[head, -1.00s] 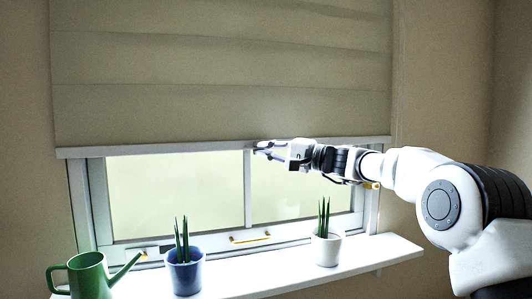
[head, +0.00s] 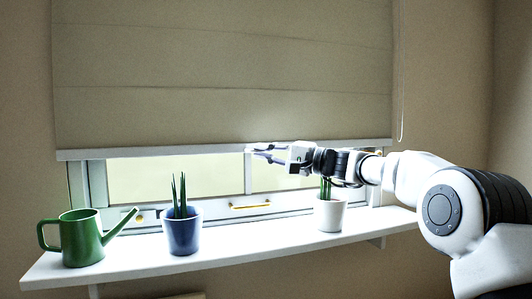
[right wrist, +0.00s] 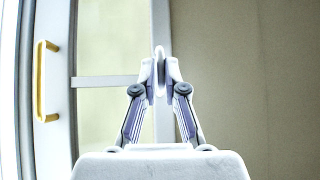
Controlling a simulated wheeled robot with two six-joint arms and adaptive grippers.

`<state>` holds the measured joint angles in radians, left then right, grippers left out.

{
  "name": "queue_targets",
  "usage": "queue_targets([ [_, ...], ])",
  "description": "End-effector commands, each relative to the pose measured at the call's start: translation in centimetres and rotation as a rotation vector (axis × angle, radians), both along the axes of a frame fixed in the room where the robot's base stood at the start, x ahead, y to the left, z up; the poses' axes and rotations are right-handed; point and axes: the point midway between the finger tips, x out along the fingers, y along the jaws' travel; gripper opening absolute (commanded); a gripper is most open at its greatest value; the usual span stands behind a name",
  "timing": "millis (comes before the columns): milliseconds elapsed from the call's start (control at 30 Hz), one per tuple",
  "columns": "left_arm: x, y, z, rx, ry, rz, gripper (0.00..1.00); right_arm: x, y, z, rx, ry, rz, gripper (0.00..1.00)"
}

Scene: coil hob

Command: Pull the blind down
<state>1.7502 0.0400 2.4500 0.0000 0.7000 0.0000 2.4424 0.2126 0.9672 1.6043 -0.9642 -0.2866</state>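The beige fabric blind (head: 220,95) hangs over the upper part of the window, and its folds show as faint horizontal lines. Its pale bottom bar (head: 150,152) crosses the window, with a low strip of glass showing below. My right gripper (head: 262,150) reaches in from the right to the middle of this bar. In the right wrist view, the gripper's fingertips (right wrist: 160,75) are closed on either side of the bar (right wrist: 160,20), pinching it. The blind's fabric (right wrist: 240,80) fills the right of that view. My left gripper is not in view.
The white sill (head: 250,243) holds a green watering can (head: 82,240), a blue pot (head: 183,233) and a white pot (head: 330,214), both with upright spiky plants. The white pot stands below my right forearm. A yellow window handle (head: 250,206) is on the lower frame.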

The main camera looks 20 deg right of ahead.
Motion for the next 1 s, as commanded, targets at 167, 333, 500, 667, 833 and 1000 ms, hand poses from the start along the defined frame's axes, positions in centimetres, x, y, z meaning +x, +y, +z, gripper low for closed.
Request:
queue_targets([
  [167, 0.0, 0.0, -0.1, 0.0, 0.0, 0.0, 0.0, 0.1, 0.3, -0.5, -0.005, 0.007, 0.004, 0.33],
  [333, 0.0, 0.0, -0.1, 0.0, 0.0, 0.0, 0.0, 0.0, 0.1, -0.3, -0.003, 0.005, 0.003, 0.33],
  [500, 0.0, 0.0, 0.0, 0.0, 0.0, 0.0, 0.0, -1.1, -1.2, -0.4, 0.0, 0.005, 0.001, 0.33],
  [667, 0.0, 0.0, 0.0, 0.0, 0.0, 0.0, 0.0, -3.8, -4.0, -0.8, 0.002, 0.006, 0.002, 0.33],
  [833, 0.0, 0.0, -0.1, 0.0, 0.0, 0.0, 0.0, -6.5, -6.9, -1.3, 0.001, 0.006, 0.004, 0.33],
  [1000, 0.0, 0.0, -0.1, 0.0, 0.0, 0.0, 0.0, -7.8, -8.2, -1.6, -0.005, 0.006, 0.006, 0.33],
])
